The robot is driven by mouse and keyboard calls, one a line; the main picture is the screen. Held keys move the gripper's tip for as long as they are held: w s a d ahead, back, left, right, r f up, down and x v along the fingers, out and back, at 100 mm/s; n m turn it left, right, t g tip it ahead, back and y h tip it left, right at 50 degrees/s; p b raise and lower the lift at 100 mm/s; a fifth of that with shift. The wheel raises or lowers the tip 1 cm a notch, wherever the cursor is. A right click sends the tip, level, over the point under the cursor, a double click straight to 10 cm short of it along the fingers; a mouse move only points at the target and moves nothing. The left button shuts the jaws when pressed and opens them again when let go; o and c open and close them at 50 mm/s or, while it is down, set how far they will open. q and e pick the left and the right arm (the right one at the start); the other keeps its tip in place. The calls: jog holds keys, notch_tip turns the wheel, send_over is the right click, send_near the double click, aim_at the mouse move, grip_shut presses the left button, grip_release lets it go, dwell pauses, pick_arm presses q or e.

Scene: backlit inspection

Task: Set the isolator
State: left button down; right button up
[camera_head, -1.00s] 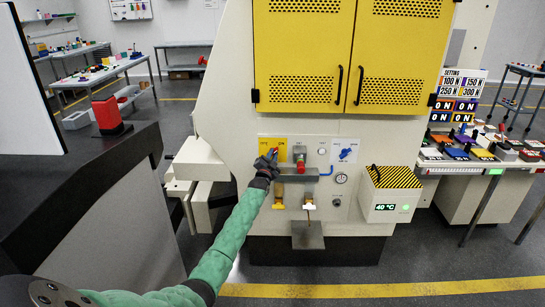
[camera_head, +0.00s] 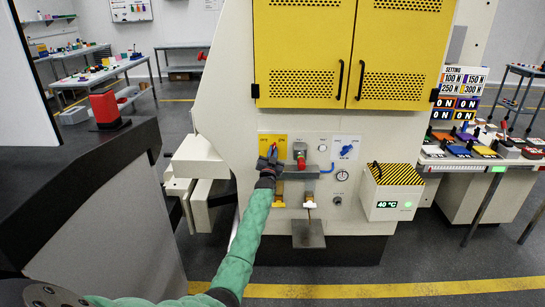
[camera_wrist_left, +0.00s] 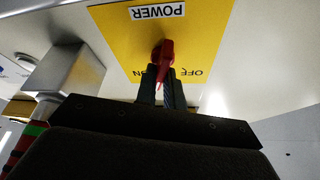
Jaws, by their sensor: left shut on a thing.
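The isolator is a red handle (camera_wrist_left: 164,60) on a yellow plate (camera_wrist_left: 205,32) marked POWER, ON and OFF, which reads upside down in the left wrist view. The handle stands nearly upright there, with its lower end between the two words. In the head view, the yellow plate (camera_head: 284,139) is on the machine's front panel. My left gripper (camera_head: 271,156) is at the plate, and its fingers (camera_wrist_left: 161,88) are shut on the red handle. The fingers hide part of the handle and the lettering. My right gripper is not in view.
A red and green part (camera_head: 301,158) is close to the right of the gripper. A white plate with a blue knob (camera_head: 346,149) is farther right. A striped-top box (camera_head: 393,191) reading 40 °C juts from the panel. Yellow doors (camera_head: 345,50) are above.

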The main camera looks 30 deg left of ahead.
pick_arm(q)
jog(key=n+y+b, duration=0.1)
jog(key=n+y, duration=0.1)
jog(key=n, duration=0.2)
jog(key=shift+d+f+g, duration=0.1)
jog(key=shift+g, duration=0.3)
jog(key=n+y, duration=0.1)
jog(key=n, duration=0.1)
jog(key=shift+n+g, duration=0.3)
jog(key=shift+n, duration=0.1)
jog(key=n+g+y, duration=0.1)
jog(key=n, duration=0.1)
jog(key=shift+n, duration=0.4)
jog(key=n+g+y, duration=0.1)
jog(key=n, duration=0.3)
jog(key=shift+n+g+y, duration=0.8)
jog(key=shift+n+g, duration=0.4)
jog(key=shift+n, duration=1)
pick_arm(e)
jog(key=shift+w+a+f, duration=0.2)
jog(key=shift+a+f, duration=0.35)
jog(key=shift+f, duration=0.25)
pick_arm(q)
jog(key=shift+n, duration=0.3)
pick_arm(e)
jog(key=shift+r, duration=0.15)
